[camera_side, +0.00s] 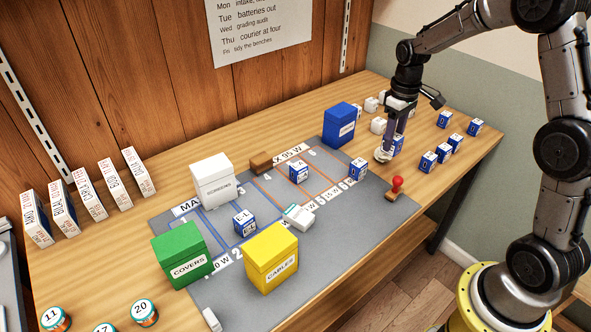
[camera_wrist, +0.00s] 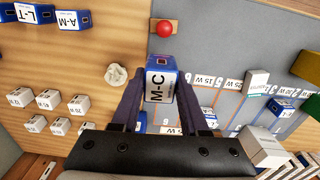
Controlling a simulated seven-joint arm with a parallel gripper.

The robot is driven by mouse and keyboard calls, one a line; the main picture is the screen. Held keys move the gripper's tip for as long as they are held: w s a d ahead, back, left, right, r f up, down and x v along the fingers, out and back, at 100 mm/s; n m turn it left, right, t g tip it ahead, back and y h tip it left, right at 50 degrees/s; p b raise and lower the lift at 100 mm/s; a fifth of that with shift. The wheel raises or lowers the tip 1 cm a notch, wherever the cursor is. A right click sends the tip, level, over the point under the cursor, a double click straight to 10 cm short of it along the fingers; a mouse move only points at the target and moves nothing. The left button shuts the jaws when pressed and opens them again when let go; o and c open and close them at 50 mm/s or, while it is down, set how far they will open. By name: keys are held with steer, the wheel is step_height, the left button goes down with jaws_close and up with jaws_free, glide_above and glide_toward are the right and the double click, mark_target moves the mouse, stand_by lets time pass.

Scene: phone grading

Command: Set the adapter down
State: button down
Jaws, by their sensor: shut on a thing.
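The adapter (camera_wrist: 160,78), a small blue block with a white face marked M-C, sits between the two fingers of my gripper (camera_wrist: 160,92) in the wrist view. In the side view my gripper (camera_side: 390,148) is low at the right end of the grey mat (camera_side: 245,285), beside a crumpled white lump. A blue part of the adapter (camera_side: 398,146) shows there beside the fingers. I cannot tell whether its underside touches anything. On the mat, similar blue blocks stand at the right end (camera_side: 358,168), in the middle (camera_side: 299,172) and nearer the left (camera_side: 245,223).
White (camera_side: 212,180), green (camera_side: 182,255), yellow (camera_side: 272,258) and blue (camera_side: 341,124) bins stand around the mat. A red-knobbed stamp (camera_side: 397,186) and the white lump (camera_wrist: 117,76) are close to my gripper. Several blue and white blocks stand on the bench at right.

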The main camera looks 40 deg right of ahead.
steer(key=shift+d, duration=0.65)
steer(key=w+d+f, duration=0.1)
steer(key=w+f, duration=0.2)
steer(key=w, duration=0.1)
steer(key=w+d+f, duration=0.2)
steer(key=w+f, duration=0.1)
steer(key=w, duration=0.1)
steer(key=w+d+f, duration=0.2)
steer(key=w+f, duration=0.1)
steer(key=w, duration=0.1)
steer(key=shift+w+d+f, duration=0.25)
steer(key=shift+f, duration=0.1)
steer(key=shift+w+f, duration=0.1)
steer(key=shift+f, duration=1.5)
steer(key=shift+f, duration=0.1)
steer(key=shift+c, duration=2.1)
jaws_free()
